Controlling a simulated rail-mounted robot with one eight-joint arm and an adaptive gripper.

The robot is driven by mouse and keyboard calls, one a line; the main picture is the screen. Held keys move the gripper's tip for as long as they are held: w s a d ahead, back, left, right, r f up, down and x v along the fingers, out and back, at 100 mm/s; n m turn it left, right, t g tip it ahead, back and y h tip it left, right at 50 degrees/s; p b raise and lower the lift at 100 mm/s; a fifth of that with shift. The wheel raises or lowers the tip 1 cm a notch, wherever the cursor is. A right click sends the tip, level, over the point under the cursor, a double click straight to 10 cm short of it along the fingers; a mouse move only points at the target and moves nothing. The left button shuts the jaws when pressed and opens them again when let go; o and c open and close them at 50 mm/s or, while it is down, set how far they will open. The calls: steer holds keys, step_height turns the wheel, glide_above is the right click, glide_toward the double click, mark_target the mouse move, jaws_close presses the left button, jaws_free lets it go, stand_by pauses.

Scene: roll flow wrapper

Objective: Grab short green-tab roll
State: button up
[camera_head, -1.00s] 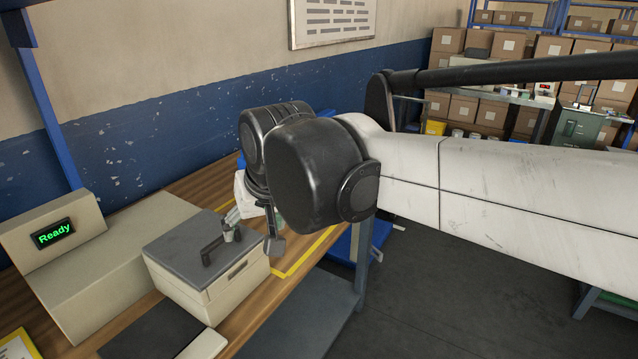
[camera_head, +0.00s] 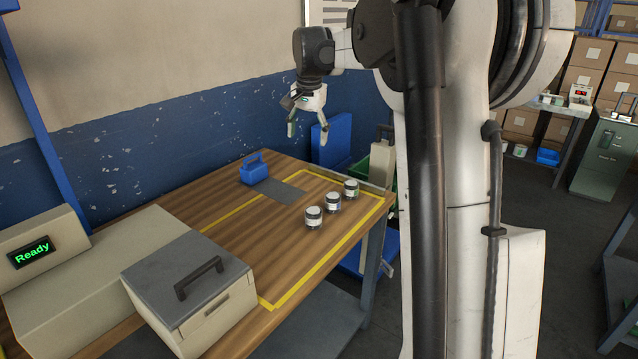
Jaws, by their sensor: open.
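Three small dark-topped rolls stand in a slanting row inside the yellow outline on the wooden table. The farthest roll (camera_head: 351,188) shows a greenish tint on its side. The middle roll (camera_head: 333,202) looks bluish, and the nearest roll (camera_head: 314,218) looks pale. They are too small to tell their tabs or lengths surely. My gripper (camera_head: 308,130) is open and points down, raised beyond the table's far edge in the picture. It is up and to the left of the rolls, apart from them, with nothing seen between its fingers.
A blue block with a handle (camera_head: 254,170) stands beside a grey mat (camera_head: 280,191) on the table (camera_head: 240,220). A lidded beige box (camera_head: 190,290) and a machine reading "Ready" (camera_head: 30,252) are at left. A blue panel (camera_head: 333,138) and green bin (camera_head: 380,165) lie beyond the table.

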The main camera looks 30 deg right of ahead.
steer(key=w+d+f+m+g+p, duration=0.1)
steer(key=w+d+f+m, duration=0.15)
steer(key=d, duration=0.45)
steer(key=w+d+f+m, duration=0.1)
steer(key=w+d+f, duration=0.3)
steer(key=d, duration=0.2)
steer(key=m+g, duration=0.1)
steer(key=m, duration=0.2)
glide_toward(351, 183)
steer(key=shift+y, duration=0.4)
steer(key=f, duration=0.4)
steer(key=f+p, duration=0.1)
steer(key=f, duration=0.1)
steer(key=shift+d+f, duration=0.25)
steer(key=shift+d, duration=0.1)
steer(key=shift+w+f+p, duration=0.15)
steer(key=shift+f+p, duration=0.15)
steer(key=shift+f, duration=2.3)
steer(key=c, duration=1.3)
steer(key=shift+c, duration=0.2)
steer(key=shift+r, duration=0.15)
